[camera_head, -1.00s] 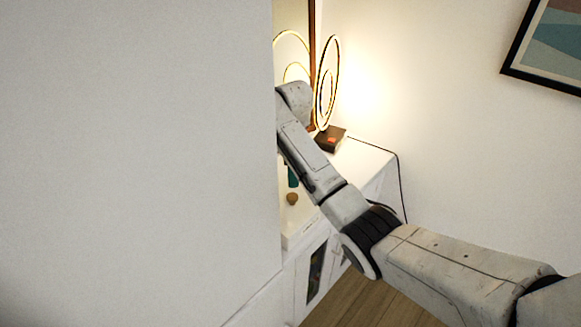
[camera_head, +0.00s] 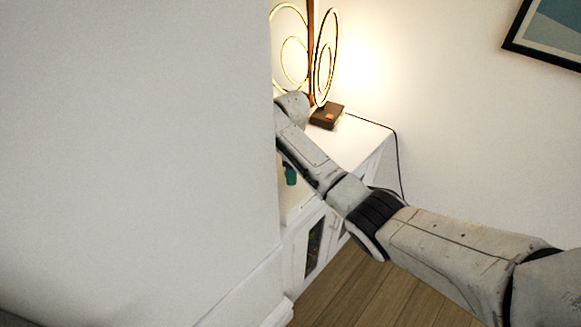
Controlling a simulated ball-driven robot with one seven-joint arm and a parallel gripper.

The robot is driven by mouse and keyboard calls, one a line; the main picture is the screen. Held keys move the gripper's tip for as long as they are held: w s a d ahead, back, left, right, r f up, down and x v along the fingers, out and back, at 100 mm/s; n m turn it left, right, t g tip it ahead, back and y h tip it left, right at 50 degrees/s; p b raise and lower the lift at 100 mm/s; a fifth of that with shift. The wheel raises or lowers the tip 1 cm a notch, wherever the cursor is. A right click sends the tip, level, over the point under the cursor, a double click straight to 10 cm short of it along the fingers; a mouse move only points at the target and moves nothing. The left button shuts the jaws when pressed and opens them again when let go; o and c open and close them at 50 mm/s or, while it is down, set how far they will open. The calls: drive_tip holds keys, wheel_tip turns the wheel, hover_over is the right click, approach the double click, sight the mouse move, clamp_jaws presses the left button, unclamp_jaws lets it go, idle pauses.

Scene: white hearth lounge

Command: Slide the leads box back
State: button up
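I cannot make out a box clearly marked as the leads box. A small dark brown box (camera_head: 327,116) with an orange-red patch lies on the white cabinet (camera_head: 357,134), at the foot of the ring lamp; whether it is the lamp's base I cannot tell. My arm reaches from the lower right across the cabinet, and its far end goes out of sight behind the white wall edge at left. My gripper is hidden there. A teal object (camera_head: 291,176) shows partly between my arm and the wall edge.
A large white wall (camera_head: 140,150) fills the left half and hides much of the cabinet top. The gold ring lamp (camera_head: 325,55) stands at the back, close to my arm. A dark cable (camera_head: 398,165) hangs at the cabinet's right. Wooden floor (camera_head: 345,290) shows below.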

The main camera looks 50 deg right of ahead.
drive_tip(key=c, duration=1.1)
drive_tip(key=shift+o, duration=0.2)
drive_tip(key=shift+w, duration=0.15)
